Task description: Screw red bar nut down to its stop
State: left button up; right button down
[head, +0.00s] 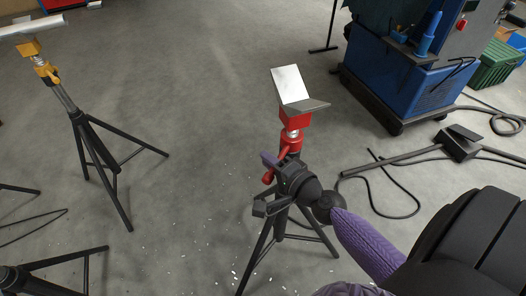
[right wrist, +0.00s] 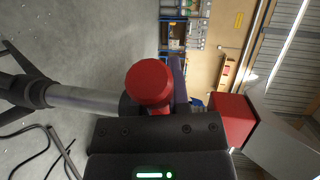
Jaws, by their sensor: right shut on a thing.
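The red bar nut (head: 291,141) sits on the screw of the middle stand, below the red head block (head: 295,118). A short piece of silvery thread shows between nut and block. One red bar arm reaches down to the left. My right gripper (head: 277,172) is shut on the bar nut at the front of the stand. In the right wrist view, the rounded red end of the bar (right wrist: 148,82) stands up at my jaws, with the stand's pole at left and the red head block (right wrist: 232,120) at right. My left gripper is not in view.
A bright metal V-shaped rest (head: 290,84) tops the middle stand on black tripod legs (head: 257,250). Another tripod stand (head: 90,140) with a yellow nut stands at left. A blue cart (head: 405,85), cables and a black foot lie at right.

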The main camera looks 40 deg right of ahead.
jog(key=n+y+b, duration=0.1)
jog(key=s+y+b, duration=0.1)
jog(key=shift+s+d+f+n+b, duration=0.1)
jog(key=shift+d+f+n+b, duration=0.05)
jog(key=shift+d+n+b, duration=0.2)
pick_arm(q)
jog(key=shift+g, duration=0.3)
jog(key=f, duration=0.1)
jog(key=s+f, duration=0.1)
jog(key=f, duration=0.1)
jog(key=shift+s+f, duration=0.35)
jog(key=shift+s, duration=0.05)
pick_arm(e)
jog(key=shift+s+n+g+y, duration=0.1)
jog(key=shift+n+g+y, duration=0.2)
jog(key=shift+y, duration=0.1)
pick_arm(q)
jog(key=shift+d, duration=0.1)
pick_arm(e)
jog(key=c, duration=0.6)
grip_release()
pick_arm(q)
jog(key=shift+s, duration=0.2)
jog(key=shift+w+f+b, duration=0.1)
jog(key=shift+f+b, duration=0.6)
jog(key=shift+b, duration=0.2)
pick_arm(e)
jog(key=v, duration=1)
